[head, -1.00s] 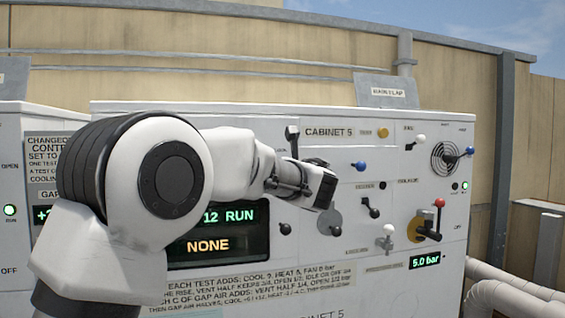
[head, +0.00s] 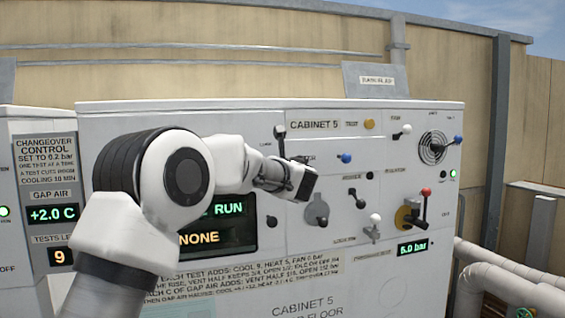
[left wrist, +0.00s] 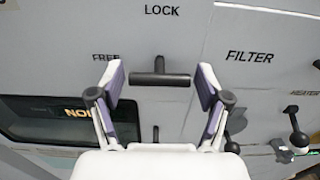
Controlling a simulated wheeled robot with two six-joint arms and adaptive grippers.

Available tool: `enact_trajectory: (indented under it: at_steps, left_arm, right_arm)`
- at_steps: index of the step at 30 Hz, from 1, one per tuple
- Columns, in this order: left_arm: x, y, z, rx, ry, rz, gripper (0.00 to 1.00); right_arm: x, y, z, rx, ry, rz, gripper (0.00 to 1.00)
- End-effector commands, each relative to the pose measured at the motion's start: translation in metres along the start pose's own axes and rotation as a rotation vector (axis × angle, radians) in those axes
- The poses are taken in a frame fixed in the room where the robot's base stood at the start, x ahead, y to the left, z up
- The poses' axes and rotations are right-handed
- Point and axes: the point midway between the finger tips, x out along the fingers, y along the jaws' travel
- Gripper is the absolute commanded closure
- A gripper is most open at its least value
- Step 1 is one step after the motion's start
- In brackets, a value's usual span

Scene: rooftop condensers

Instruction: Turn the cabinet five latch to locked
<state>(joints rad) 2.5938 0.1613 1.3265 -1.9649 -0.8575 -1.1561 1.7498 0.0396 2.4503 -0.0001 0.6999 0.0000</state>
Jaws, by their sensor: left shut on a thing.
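Cabinet five (head: 380,280) is a white panel facing me. Its latch (left wrist: 160,79) is a black T-shaped handle, with its crossbar lying level in the left wrist view. The word LOCK stands above it and FREE to its upper left. My left gripper (left wrist: 160,86) has a finger at each end of the crossbar and is shut on it. My right gripper is not in view.
Pipes (head: 500,280) run at lower right.

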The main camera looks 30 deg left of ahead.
Motion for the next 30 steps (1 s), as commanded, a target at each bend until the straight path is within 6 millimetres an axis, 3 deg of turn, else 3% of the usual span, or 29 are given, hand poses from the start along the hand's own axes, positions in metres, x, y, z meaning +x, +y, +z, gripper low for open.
enact_trajectory:
  at_steps: [14, 20, 30]
  left_arm:
    - [0.001, 0.001, -0.001, -0.026, -0.002, -0.001, 0.59]
    - [0.002, 0.001, -0.004, -0.108, -0.003, 0.000, 0.58]
    - [0.001, 0.001, -0.005, -0.380, -0.004, -0.001, 0.58]
  right_arm:
    - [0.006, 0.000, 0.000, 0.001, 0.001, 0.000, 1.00]
    - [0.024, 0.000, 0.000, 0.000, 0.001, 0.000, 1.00]
    - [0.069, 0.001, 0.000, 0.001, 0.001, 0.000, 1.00]
